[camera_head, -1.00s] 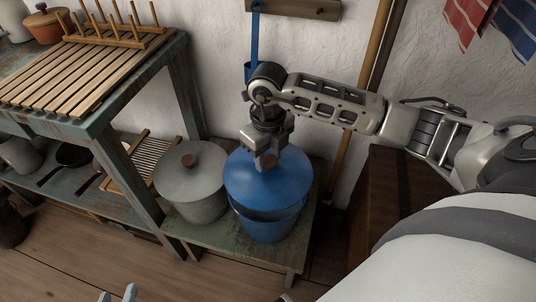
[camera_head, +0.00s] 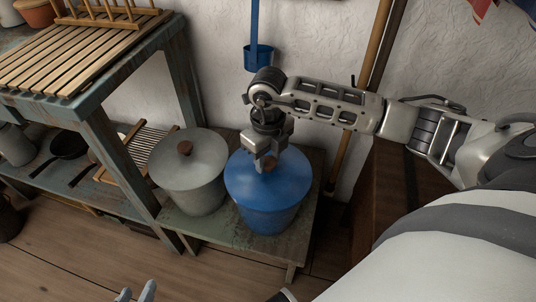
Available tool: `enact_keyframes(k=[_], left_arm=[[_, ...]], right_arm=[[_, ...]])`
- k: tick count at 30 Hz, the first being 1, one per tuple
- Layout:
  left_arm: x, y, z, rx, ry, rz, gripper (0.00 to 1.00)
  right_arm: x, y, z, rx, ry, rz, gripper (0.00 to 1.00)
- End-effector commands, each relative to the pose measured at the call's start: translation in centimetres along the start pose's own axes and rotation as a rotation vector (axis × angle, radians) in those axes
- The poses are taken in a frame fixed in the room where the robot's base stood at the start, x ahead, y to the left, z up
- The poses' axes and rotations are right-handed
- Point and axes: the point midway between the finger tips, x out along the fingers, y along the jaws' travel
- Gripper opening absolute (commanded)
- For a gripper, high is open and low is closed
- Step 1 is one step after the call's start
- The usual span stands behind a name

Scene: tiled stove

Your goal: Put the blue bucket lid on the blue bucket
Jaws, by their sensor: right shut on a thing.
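The blue bucket (camera_head: 272,220) stands upright on a low green wooden bench. The round blue bucket lid (camera_head: 295,182) covers its top and looks about level, with no gap showing along the front rim. Whether it is fully seated all round cannot be told. My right gripper (camera_head: 265,167) points down over the lid's middle and is shut on its brown knob, which is mostly hidden by the fingers. My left gripper (camera_head: 136,292) shows only its fingertips at the bottom edge; they are apart with nothing between them.
A grey lidded pot (camera_head: 187,180) stands close left of the bucket on the bench (camera_head: 225,230). A slatted shelf unit (camera_head: 105,115) is further left. A blue ladle (camera_head: 258,57) hangs on the wall behind. A brown chest (camera_head: 375,210) is at right.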

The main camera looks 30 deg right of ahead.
Motion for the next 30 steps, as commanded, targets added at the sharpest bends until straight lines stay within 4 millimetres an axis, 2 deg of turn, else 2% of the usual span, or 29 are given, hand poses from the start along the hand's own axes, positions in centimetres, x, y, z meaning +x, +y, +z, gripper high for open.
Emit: enact_keyframes(k=[5, 14, 15, 17, 26, 30], left_arm=[[0.5, -0.1, 0.6, 0.000, -0.017, 0.002, 0.36], [0.6, -0.2, 0.1, 0.005, -0.009, 0.002, 0.36], [0.6, -0.2, 0.1, 0.006, -0.009, 0.002, 0.36], [0.6, -0.3, 0.1, 0.007, -0.009, 0.002, 0.36], [0.5, -0.3, 0.1, 0.009, -0.008, 0.001, 0.36], [0.2, -0.3, 0.0, 0.009, -0.007, -0.002, 0.36]], right_arm=[[0.5, 0.0, 0.0, 0.000, -0.001, -0.001, 0.00], [0.4, 0.0, 0.0, 0.000, -0.001, 0.000, 0.00], [0.4, 0.0, 0.0, 0.000, -0.001, 0.000, 0.48], [0.4, 0.0, 0.0, 0.000, -0.001, 0.000, 0.62], [0.4, 0.0, 0.0, 0.000, 0.000, 0.000, 0.62], [-1.0, 0.0, 0.0, -0.001, -0.002, -0.001, 0.62]])
